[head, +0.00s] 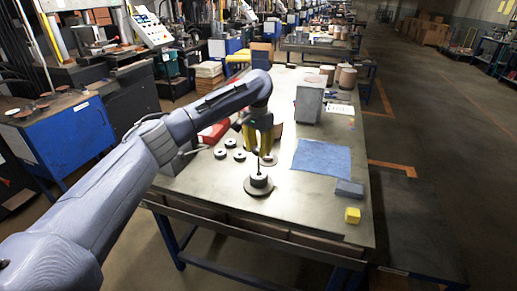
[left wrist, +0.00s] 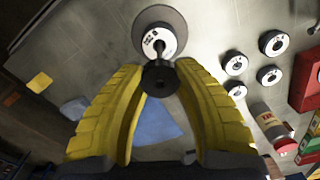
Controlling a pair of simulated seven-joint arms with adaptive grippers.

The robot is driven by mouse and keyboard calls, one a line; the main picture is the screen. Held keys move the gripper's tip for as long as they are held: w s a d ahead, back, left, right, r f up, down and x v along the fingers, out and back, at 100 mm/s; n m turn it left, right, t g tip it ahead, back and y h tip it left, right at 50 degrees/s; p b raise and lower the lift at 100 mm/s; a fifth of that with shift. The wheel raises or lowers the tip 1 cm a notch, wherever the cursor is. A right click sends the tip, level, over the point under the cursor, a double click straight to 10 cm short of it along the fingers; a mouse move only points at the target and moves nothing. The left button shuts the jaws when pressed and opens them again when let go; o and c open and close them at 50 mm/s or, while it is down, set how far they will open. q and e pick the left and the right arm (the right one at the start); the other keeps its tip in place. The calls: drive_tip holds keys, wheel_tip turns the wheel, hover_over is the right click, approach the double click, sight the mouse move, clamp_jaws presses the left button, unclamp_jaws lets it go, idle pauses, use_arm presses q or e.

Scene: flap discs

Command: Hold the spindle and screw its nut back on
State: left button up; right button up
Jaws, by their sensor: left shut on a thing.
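The spindle (head: 258,184) stands upright on its round base near the front of the table, below my left gripper (head: 262,152). In the left wrist view the spindle shows as a dark rod rising from a white-faced disc (left wrist: 153,42) on a wide grey base (left wrist: 172,16). The yellow fingers of my left gripper (left wrist: 163,76) are shut on a small dark round nut (left wrist: 159,82). The nut is close to the rod's top in that view; I cannot tell whether they touch. My right gripper is in neither view.
Several loose discs (head: 220,153) lie left of the spindle. A blue cloth (head: 320,159), a blue-grey block (head: 349,189) and a yellow block (head: 352,215) lie to the right. A grey box (head: 308,105) stands farther back. A red box (left wrist: 306,80) is beyond the discs.

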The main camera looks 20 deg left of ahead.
use_arm(q)
drive_tip(key=o, duration=1.2)
